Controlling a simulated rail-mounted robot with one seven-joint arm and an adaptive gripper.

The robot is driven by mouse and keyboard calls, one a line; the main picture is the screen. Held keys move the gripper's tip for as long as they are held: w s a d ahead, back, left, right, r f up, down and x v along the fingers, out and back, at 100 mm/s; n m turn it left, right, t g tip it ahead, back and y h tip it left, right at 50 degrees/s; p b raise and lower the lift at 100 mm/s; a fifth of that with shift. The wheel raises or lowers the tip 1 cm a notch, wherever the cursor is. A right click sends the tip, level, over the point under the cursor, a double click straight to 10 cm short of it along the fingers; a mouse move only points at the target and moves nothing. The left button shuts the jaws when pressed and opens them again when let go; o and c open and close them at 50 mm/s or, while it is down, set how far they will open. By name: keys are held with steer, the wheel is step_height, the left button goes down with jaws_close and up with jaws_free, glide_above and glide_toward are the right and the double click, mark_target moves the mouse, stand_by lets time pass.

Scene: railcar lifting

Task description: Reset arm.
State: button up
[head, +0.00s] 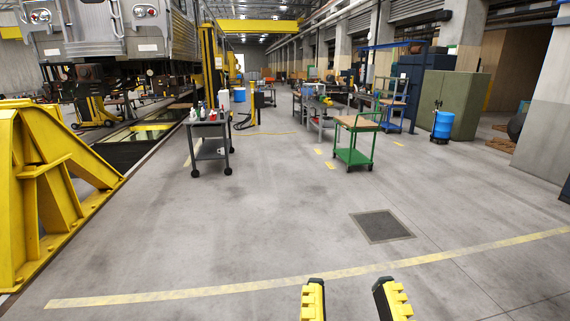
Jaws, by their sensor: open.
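My gripper (350,298) shows at the bottom edge of the head view, right of centre. Its two yellow and black fingers stand apart with bare floor between them, so it is open and empty. The rest of my arm is out of the picture. The fingers appear over the grey concrete floor, just below a yellow floor line (250,286), and nothing touches them.
A yellow steel frame (40,190) stands close on the left, beside the pit edge. A dark cart (210,140) with bottles and a green cart (355,140) stand ahead. A raised railcar (130,30) is back left. A floor grate (382,226) lies right of centre. The near floor is clear.

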step_height(320, 180, up, 29)
steer(key=p, duration=2.5)
steer(key=shift+p, duration=0.4)
steer(key=shift+r, duration=0.1)
